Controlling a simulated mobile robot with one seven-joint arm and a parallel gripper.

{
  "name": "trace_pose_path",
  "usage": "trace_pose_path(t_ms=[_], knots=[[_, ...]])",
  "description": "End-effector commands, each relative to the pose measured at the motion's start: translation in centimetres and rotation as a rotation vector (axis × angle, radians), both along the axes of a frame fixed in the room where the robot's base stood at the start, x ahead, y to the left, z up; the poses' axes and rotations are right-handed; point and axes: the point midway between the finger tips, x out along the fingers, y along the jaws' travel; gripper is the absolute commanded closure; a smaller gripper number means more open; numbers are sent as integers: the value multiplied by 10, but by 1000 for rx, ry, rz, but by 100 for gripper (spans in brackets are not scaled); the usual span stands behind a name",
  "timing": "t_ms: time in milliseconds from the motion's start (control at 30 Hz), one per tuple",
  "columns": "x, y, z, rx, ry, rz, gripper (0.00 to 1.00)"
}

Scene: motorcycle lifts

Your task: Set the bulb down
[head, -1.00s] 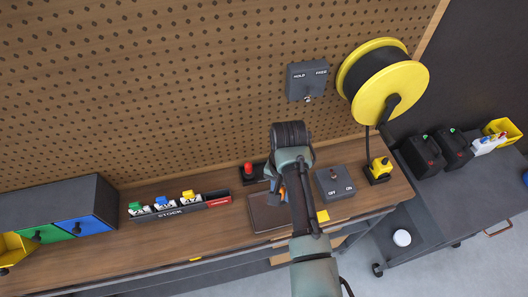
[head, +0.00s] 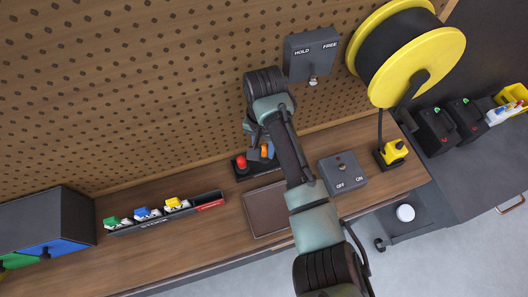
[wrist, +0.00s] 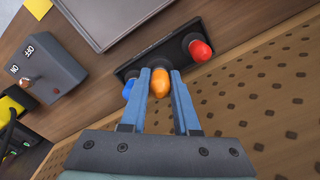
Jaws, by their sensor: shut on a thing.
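An orange bulb (wrist: 160,82) is between the blue fingers of my gripper (wrist: 161,84), which is shut on it. In the head view the orange bulb (head: 265,150) shows beside the fingers, partly hidden by my arm. A black holder (wrist: 160,52) on the bench carries a red bulb (wrist: 200,50) on one side and a blue bulb (wrist: 128,88) on the other. The orange bulb appears over the middle of this holder, between the two. I cannot tell whether its base touches the holder. The red bulb (head: 241,162) also shows in the head view.
A brown tray (head: 268,208) lies in front of the holder. A grey OFF/ON switch box (head: 342,176) stands to the right. A STOCK rack (head: 165,214) is at left. The pegboard (head: 150,100) rises close behind; a yellow reel (head: 405,50) hangs at upper right.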

Motion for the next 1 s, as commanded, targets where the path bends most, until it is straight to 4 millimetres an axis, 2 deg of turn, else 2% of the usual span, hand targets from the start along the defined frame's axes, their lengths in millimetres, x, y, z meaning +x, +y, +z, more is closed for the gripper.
trace_pose_path(t_ms=[300, 767, 800, 967, 1000], knots=[[-5, 3, -38, -1, -3, -1, 100], [-7, 6, -40, 0, 0, -1, 100], [-7, 6, -41, 0, 0, -1, 69], [-7, 5, -40, 0, 0, -1, 40], [-7, 5, -40, 0, 0, -1, 40]])
